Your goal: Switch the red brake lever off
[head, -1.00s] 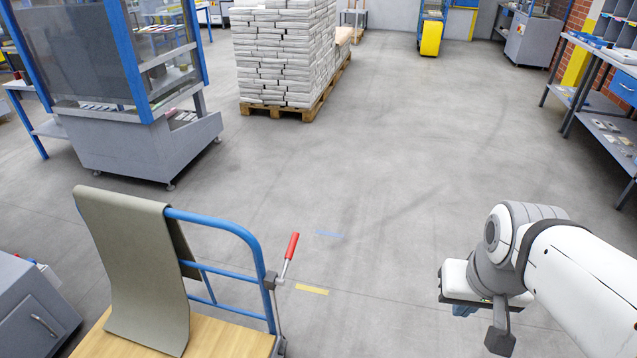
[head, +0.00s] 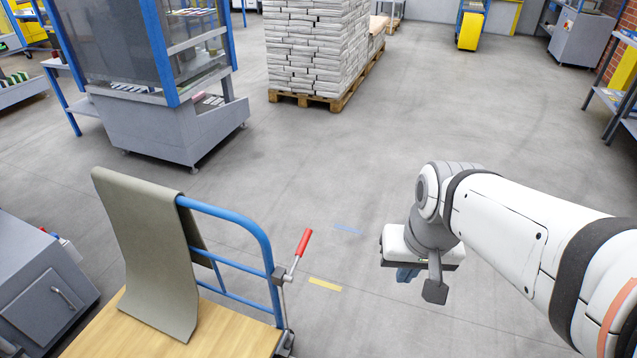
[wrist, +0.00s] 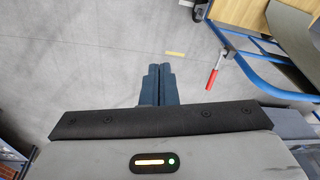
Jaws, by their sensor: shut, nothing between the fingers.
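The red brake lever (head: 304,242) is a red grip on a thin metal rod, clamped to the blue handle frame of a cart (head: 265,240). It tilts up and to the right in the head view. In the wrist view the red lever (wrist: 211,79) shows right of my fingers, beside the blue frame (wrist: 250,80). My gripper (head: 407,274) hangs to the right of the lever in the head view, apart from it. Its two dark blue fingers (wrist: 157,84) are together in the wrist view, with nothing between them.
The cart has a wooden deck (head: 235,342) with a grey-green sheet (head: 150,255) draped on it. A grey cabinet (head: 40,290) stands at the left. The middle floor is clear.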

